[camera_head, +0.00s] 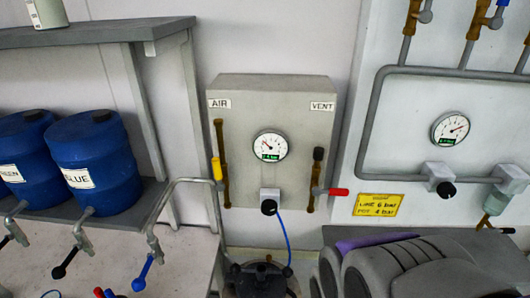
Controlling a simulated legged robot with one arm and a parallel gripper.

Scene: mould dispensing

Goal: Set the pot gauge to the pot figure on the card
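A round white gauge (270,145) with a small green readout sits on a grey box (290,95). The readout seems to say 1.4 bar, but it is small. Below it is a black regulator knob (269,207) on a pale block. A blue hose (285,235) runs from there to a dark pot (260,281) below. The yellow card (377,205) at right reads line 6 bar, pot 4 bar. A large grey and black form at the bottom right looks like my arm end; I cannot make out my fingertips, and nothing touches the knob.
A yellow-handled AIR valve (217,170) and a red-handled VENT valve (338,191) flank the knob. The right panel has a second gauge (450,128) and another black knob (446,189). Blue drums (97,165) with taps stand on a shelf at left.

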